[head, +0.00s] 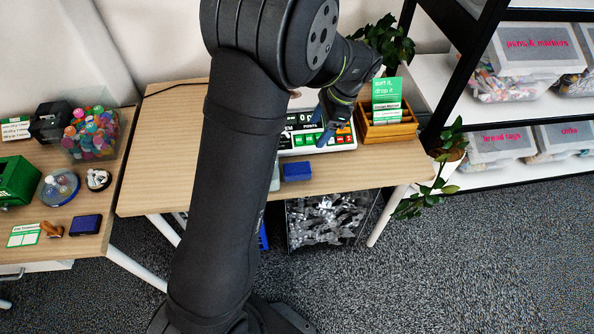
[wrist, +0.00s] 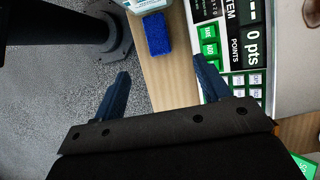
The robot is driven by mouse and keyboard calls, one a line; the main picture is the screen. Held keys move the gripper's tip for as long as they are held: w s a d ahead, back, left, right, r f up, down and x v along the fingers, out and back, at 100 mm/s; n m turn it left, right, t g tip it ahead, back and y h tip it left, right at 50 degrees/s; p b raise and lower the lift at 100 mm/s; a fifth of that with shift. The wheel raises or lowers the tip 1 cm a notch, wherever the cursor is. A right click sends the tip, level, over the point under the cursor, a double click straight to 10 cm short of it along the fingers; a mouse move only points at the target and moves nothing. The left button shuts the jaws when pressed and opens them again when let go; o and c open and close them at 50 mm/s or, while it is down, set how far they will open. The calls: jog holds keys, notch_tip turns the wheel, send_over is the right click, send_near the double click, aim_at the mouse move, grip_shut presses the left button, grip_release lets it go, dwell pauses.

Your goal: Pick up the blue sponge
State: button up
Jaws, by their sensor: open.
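The blue sponge (head: 297,171) is a small blue block at the front edge of the wooden table, in front of the points machine. In the wrist view the sponge (wrist: 157,34) is at the top centre, beyond the fingertips and roughly in line with the gap between them. My gripper (head: 326,134) hangs over the front of the points machine, to the right of and behind the sponge in the head view. In the wrist view the two blue fingers of my gripper (wrist: 161,74) are spread wide with nothing between them.
The points machine (head: 340,137) stands close behind the sponge. A wooden card box (head: 388,130) is to its right. A clear bin (head: 330,222) is below the table. Another table (head: 50,250) at left holds a dark blue pad (head: 85,226) and a jar (head: 90,135). The table's left part is clear.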

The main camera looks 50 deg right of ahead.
send_over(297, 168)
jog(key=d, duration=0.2)
jog(key=f, duration=1.1)
jog(key=shift+s+a, duration=0.15)
jog(key=shift+s, duration=0.1)
jog(key=shift+s+x, duration=0.2)
jog(key=shift+x, duration=1.15)
jog(key=shift+s+x, duration=0.25)
jog(key=shift+x, duration=1.1)
jog(key=shift+a, duration=0.1)
jog(key=c, duration=1)
